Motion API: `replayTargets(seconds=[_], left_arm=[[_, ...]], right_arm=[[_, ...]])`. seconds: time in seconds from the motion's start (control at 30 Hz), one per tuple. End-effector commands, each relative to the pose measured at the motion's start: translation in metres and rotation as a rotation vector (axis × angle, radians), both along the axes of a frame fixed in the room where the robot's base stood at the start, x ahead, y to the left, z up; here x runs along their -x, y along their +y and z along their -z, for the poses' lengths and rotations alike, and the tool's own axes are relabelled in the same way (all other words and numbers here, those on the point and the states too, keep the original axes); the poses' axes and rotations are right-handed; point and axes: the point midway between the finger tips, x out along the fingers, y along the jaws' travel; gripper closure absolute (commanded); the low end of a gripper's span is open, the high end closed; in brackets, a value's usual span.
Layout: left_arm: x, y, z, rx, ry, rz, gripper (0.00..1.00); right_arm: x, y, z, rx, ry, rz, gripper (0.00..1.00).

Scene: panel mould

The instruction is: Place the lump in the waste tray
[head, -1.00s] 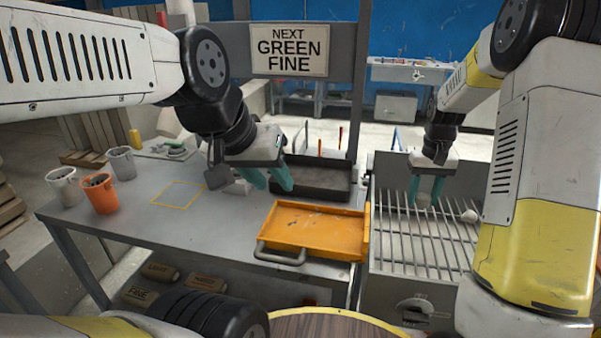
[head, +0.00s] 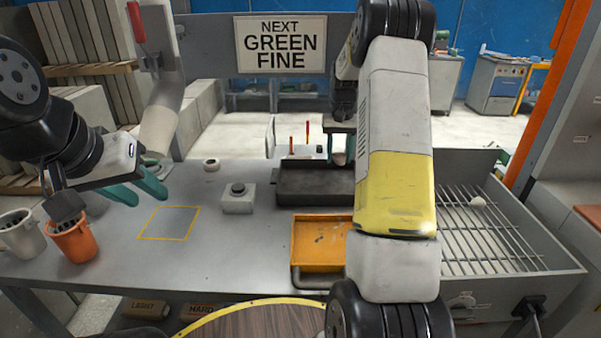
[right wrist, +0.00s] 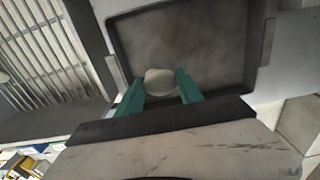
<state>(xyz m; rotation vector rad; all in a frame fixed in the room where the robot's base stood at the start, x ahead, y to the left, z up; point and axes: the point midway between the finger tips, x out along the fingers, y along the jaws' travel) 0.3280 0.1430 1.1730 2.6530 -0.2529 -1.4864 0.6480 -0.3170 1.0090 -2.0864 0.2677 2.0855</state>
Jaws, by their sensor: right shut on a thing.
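My right gripper (head: 340,150) is shut on a pale, rounded lump (right wrist: 160,80), held between its teal fingertips. The right wrist view shows the lump over a black, rimmed tray (right wrist: 240,50); I cannot tell its exact height. In the head view the lump (head: 339,158) shows small beside my right forearm. The same black tray (head: 300,182) stands at the table's back, partly hidden by my right arm. My left gripper (head: 137,190) is open and empty over the table's left part.
An orange tray (head: 318,243) lies in front of the black tray. An orange cup (head: 73,240) and a white cup (head: 20,235) stand at the left edge.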

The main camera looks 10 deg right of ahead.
Motion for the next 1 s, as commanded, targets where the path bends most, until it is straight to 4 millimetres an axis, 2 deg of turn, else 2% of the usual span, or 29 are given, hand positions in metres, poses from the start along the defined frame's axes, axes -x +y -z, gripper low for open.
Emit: replayTargets(seconds=[0.03, 0.13, 0.37, 0.6, 0.97, 1.0], left_arm=[[0.0, 0.0, 0.0, 0.0, 0.0, 0.0, 0.64], [0.0, 0.0, 0.0, 0.0, 0.0, 0.0, 0.64], [0.0, 0.0, 0.0, 0.0, 0.0, 0.0, 0.64], [0.0, 0.0, 0.0, 0.0, 0.0, 0.0, 0.64], [0.0, 0.0, 0.0, 0.0, 0.0, 0.0, 0.64], [0.0, 0.0, 0.0, 0.0, 0.0, 0.0, 0.64]], right_arm=[[0.001, 0.0, 0.012, -0.001, 0.005, 0.0, 1.0], [0.001, 0.001, 0.03, -0.001, 0.004, -0.001, 1.0], [0.0, 0.001, 0.051, 0.0, 0.001, -0.001, 1.0], [0.001, 0.0, 0.082, -0.001, 0.002, -0.001, 1.0], [0.0, 0.001, 0.086, 0.0, 0.001, -0.001, 1.0], [0.0, 0.001, 0.086, 0.0, 0.001, -0.001, 0.53]])
